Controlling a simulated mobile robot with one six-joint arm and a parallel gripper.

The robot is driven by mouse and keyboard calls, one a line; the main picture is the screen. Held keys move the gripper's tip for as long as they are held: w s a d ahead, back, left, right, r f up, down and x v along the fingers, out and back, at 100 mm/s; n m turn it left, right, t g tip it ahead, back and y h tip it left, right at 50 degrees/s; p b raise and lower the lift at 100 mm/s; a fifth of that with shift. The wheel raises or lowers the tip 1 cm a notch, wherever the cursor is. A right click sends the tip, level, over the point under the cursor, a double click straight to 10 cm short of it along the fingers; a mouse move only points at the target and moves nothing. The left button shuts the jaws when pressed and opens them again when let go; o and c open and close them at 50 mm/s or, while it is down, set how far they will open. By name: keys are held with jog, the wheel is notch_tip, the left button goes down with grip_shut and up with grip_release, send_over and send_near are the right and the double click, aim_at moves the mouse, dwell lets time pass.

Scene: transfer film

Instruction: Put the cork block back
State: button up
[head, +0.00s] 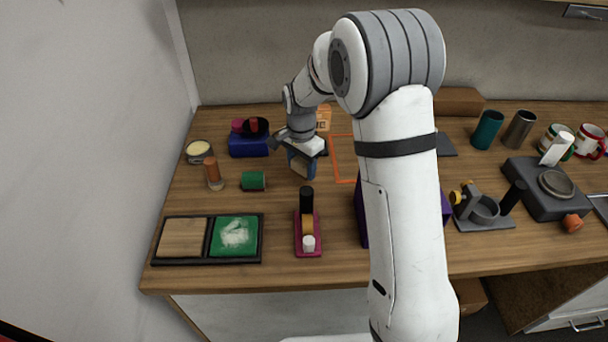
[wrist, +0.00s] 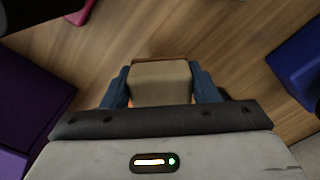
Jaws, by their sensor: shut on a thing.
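The cork block (wrist: 160,84) is a tan block with a browner edge. In the wrist view it sits between the two blue fingers of my gripper (wrist: 160,92), which is shut on it from both sides. In the head view my gripper (head: 302,166) points down over the back middle of the wooden counter, left of an orange outline (head: 334,158) marked on the wood. The block is mostly hidden by the fingers there. I cannot tell whether its underside touches the counter.
A blue box (head: 249,146) stands left of my gripper and a purple box (head: 361,216) to the right, partly behind my arm.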

aim_at(302, 185)
jog(key=shift+f+p, duration=0.3)
jog(key=shift+f, duration=1.8)
jog(key=shift+s, duration=0.1)
jog(key=shift+f, duration=0.25)
jog(key=o, duration=1)
jog(key=shift+r, duration=0.1)
jog(key=shift+c, duration=0.2)
